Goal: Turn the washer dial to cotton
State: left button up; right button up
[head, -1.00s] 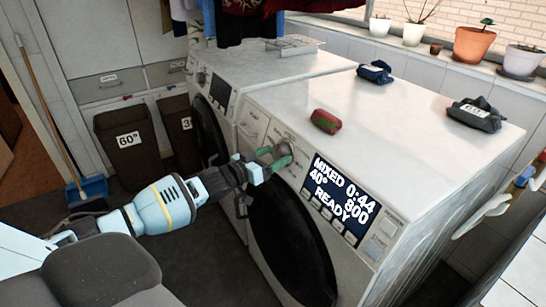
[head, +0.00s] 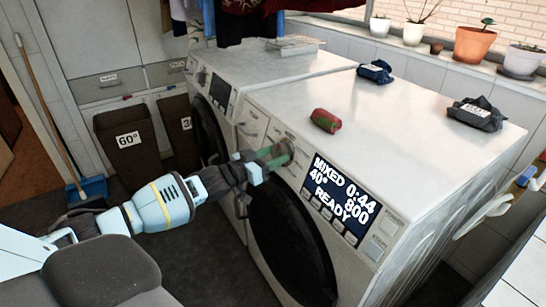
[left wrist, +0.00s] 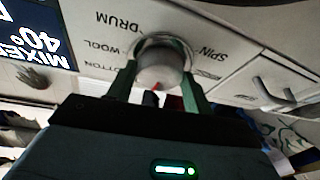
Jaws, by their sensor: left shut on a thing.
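The washer dial (head: 285,149) is a round light-grey knob on the near washer's front panel, left of the display. My left gripper (head: 277,156) is shut on it, with green fingers on either side. In the left wrist view the dial (left wrist: 160,62) sits between the two fingers (left wrist: 160,78), and a small red mark shows at its edge. Labels around it read DRUM, WOOL, SPIN and a partly hidden one ending in "TTON". The display (head: 340,200) reads MIXED, 40°, 0:44, 800, READY. My right gripper is out of view.
A second machine (head: 290,65) stands behind. Dark bins (head: 128,140) and a broom (head: 50,120) are at the left.

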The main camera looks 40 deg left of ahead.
pick_arm(q)
jog(key=m, duration=0.2)
jog(key=m+h+b, duration=0.1)
jog(key=shift+a+f+m+h, duration=0.1)
jog(key=shift+a+m+h, duration=0.1)
jog(key=shift+m+h, duration=0.15)
jog(key=m, duration=0.2)
jog(key=m+g+h, duration=0.1)
jog(key=m, duration=0.1)
jog(key=shift+w+a+m+h+b, duration=0.1)
jog(key=shift+m+h+b, duration=0.15)
jog(key=shift+m+b, duration=0.15)
jog(key=shift+m+g+h, duration=0.3)
jog(key=shift+m, duration=0.45)
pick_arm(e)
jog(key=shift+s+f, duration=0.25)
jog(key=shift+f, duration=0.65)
pick_arm(q)
jog(key=shift+m, duration=0.4)
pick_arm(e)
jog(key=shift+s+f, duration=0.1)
pick_arm(q)
jog(key=o, duration=1)
jog(key=shift+c, duration=0.2)
jog(key=shift+a, duration=0.1)
